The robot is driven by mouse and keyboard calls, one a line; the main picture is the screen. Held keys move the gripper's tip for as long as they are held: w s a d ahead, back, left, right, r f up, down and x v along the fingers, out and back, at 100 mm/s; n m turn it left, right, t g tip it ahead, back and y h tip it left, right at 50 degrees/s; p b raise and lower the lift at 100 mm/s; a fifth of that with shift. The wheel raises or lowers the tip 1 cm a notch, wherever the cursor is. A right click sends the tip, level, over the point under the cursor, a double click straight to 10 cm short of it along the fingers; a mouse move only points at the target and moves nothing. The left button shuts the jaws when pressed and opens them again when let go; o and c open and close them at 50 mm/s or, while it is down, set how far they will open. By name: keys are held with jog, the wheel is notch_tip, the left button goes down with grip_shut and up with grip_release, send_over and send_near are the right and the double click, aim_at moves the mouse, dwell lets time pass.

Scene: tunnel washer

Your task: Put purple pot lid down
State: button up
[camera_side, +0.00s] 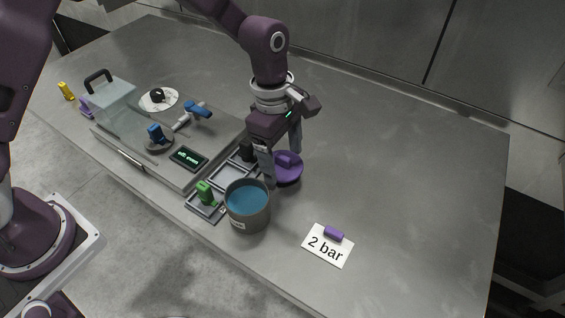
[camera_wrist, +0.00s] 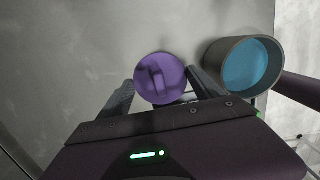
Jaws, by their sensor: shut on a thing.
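The purple pot lid (camera_side: 289,172) is a round disc with a raised purple handle on top. My gripper (camera_side: 281,168) is shut on it, with one finger on either side. In the wrist view the lid (camera_wrist: 160,91) lies between the fingertips of my gripper (camera_wrist: 160,86), its handle facing the camera. The lid looks about level and is low over the grey table; I cannot tell whether it touches. A grey pot (camera_side: 247,221) with blue contents stands uncovered, in front and to the left of the lid. The pot (camera_wrist: 214,62) is right of the lid in the wrist view.
Grey trays (camera_side: 233,176) and a green-handled piece (camera_side: 205,191) lie left of the pot. A washer unit with a display (camera_side: 189,157), blue valves and a clear box (camera_side: 110,103) fills the left. A "2 bar" card (camera_side: 326,249) lies right. The table's right side is clear.

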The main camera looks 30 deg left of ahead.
aim_at(277, 153)
jog(key=shift+f, duration=1)
jog(key=shift+f, duration=0.1)
jog(key=o, duration=1.3)
jog(key=r, duration=0.4)
jog(key=a+r, duration=0.1)
jog(key=r, duration=0.7)
jog(key=shift+a+r, duration=0.1)
jog(key=shift+a, duration=0.1)
jog(key=shift+a+r, duration=0.1)
